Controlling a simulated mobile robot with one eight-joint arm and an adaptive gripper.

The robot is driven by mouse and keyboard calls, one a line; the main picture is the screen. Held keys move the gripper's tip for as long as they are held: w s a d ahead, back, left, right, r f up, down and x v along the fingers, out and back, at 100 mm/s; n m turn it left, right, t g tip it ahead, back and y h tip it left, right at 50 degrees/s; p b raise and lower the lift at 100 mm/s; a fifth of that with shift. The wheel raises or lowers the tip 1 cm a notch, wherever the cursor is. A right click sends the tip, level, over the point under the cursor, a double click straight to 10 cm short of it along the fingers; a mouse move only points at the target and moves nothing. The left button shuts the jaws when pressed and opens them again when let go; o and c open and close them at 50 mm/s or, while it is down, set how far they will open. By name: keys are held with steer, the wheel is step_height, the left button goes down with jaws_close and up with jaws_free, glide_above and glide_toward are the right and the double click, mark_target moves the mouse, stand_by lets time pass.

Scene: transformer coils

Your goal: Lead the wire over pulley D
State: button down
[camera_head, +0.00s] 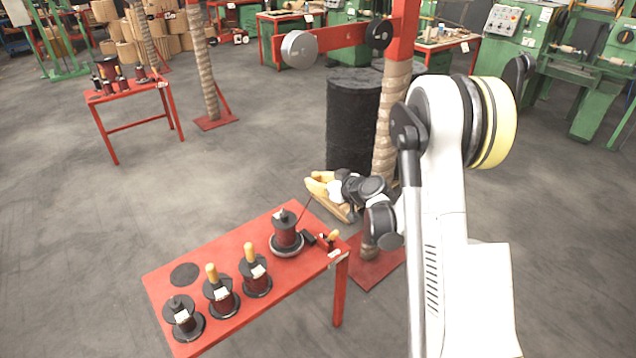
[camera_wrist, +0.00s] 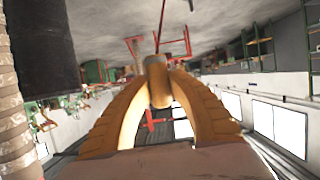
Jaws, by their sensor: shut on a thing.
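My gripper (camera_head: 315,184) has yellow-orange fingers and is in the air beyond the far right end of the red table. In the wrist view its curved fingers are closed on a short brown cylinder (camera_wrist: 158,82), the wire's end piece. The thin dark wire (camera_head: 305,207) runs up from the large dark red spool (camera_head: 286,238) toward my gripper. Two pulleys sit on the red beam high above: a silver disc (camera_head: 299,49) and a smaller black disc (camera_head: 380,35). No letters are readable, so I cannot tell which is D. My gripper is well below both.
The red table (camera_head: 240,310) also bears several smaller spools (camera_head: 221,296), a flat black disc (camera_head: 185,274) and small tools (camera_head: 329,240). A wrapped post (camera_head: 390,120) and a black drum (camera_head: 352,120) stand behind my gripper. Open floor lies to the left.

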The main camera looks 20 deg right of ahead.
steer(key=w+a, duration=0.2)
steer(key=w, duration=0.4)
steer(key=shift+w, duration=0.2)
stand_by(0.4)
